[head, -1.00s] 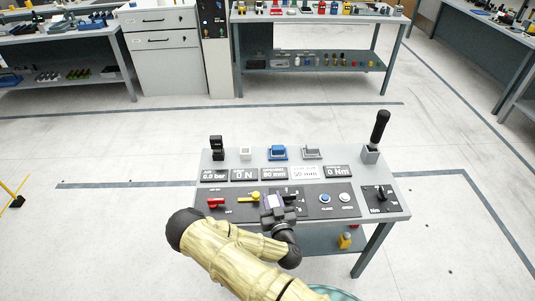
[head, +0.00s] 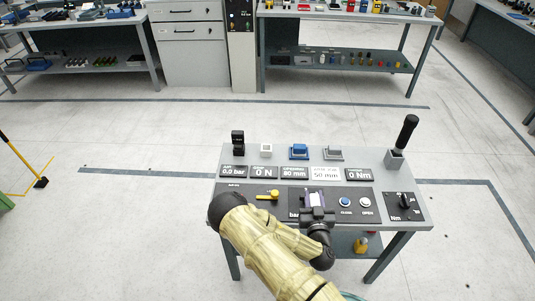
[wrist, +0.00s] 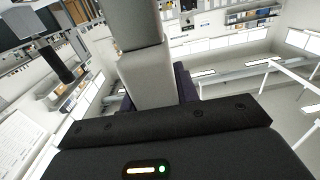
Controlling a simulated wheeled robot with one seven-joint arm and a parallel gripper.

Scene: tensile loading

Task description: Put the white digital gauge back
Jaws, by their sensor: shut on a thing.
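My gripper (head: 316,204) is over the dark control panel (head: 377,214) on the front of the grey table. It is shut on a pale block, seemingly the white digital gauge (head: 318,198). In the wrist view the held pale grey block (wrist: 147,72) stands up from between the dark jaws. Its display face cannot be seen. Along the back of the table are a small white holder-like cube (head: 266,150), a blue piece (head: 299,151) and a grey piece (head: 333,153). Which one is the gauge's place cannot be told.
A black upright piece (head: 237,143) stands at the back left. A tall black-handled tool (head: 405,135) stands at the back right. Reading plates (head: 293,173) lie in front. A yellow lever (head: 268,195), two buttons (head: 354,202) and a black knob (head: 404,203) are near my gripper.

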